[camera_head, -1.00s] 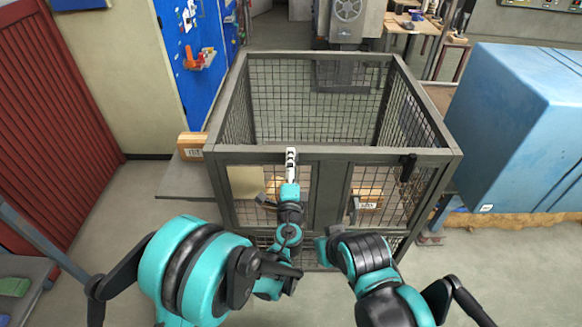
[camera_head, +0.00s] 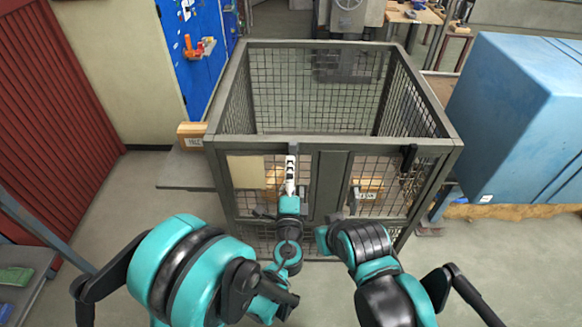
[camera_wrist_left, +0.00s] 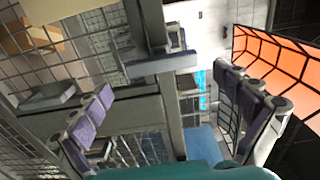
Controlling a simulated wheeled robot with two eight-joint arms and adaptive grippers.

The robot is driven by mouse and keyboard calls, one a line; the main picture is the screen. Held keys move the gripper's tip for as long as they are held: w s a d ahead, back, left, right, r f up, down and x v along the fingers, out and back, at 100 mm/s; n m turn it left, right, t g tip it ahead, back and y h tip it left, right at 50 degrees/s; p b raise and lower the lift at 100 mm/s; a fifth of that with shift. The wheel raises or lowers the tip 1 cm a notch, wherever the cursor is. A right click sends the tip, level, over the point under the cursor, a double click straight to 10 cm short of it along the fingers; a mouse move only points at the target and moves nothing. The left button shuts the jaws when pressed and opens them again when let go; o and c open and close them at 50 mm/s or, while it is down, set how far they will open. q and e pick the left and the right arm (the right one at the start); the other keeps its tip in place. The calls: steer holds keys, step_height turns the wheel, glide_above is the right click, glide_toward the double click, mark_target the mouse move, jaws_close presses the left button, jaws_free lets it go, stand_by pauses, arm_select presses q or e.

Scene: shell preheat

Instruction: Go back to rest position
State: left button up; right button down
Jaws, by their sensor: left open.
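My left gripper (camera_head: 290,175) is in front of the upper part of a wire-mesh cage (camera_head: 333,185), just below its top front rail. In the left wrist view, my left gripper (camera_wrist_left: 165,88) has its two purple-padded fingers spread wide, with nothing between them. Cage posts and a metal latch piece (camera_wrist_left: 162,62) lie beyond the fingers; I cannot tell whether anything touches. My right arm (camera_head: 368,255) is folded low on the right, and its gripper does not show.
A cardboard box (camera_head: 190,137) sits on a shelf left of the cage. More boxes (camera_head: 368,187) show inside the cage behind the mesh. A large blue cabinet (camera_head: 515,120) stands on the right.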

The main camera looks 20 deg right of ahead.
stand_by(0.4)
arm_select(q)
steer(key=a+r+n+g+y, duration=0.25)
steer(key=a+n, duration=0.35)
steer(key=a, duration=0.6)
steer(key=a+r+n+g+y, duration=0.15)
steer(key=a+n+y, duration=0.3)
steer(key=a, duration=0.65)
steer(key=s+a+f+n+g, duration=0.1)
steer(key=s+a+n+g, duration=0.1)
steer(key=s, duration=0.4)
steer(key=s+a+f+n+g+h, duration=0.1)
steer(key=s+a+f+n+g, duration=0.1)
steer(key=s+a+n, duration=0.2)
steer(key=s+a+f+n+g+h, duration=0.1)
steer(key=s+a+n, duration=0.3)
steer(key=s, duration=0.5)
steer(key=shift+f+g, duration=0.15)
steer(key=shift+g, duration=0.45)
steer(key=shift+n, duration=0.25)
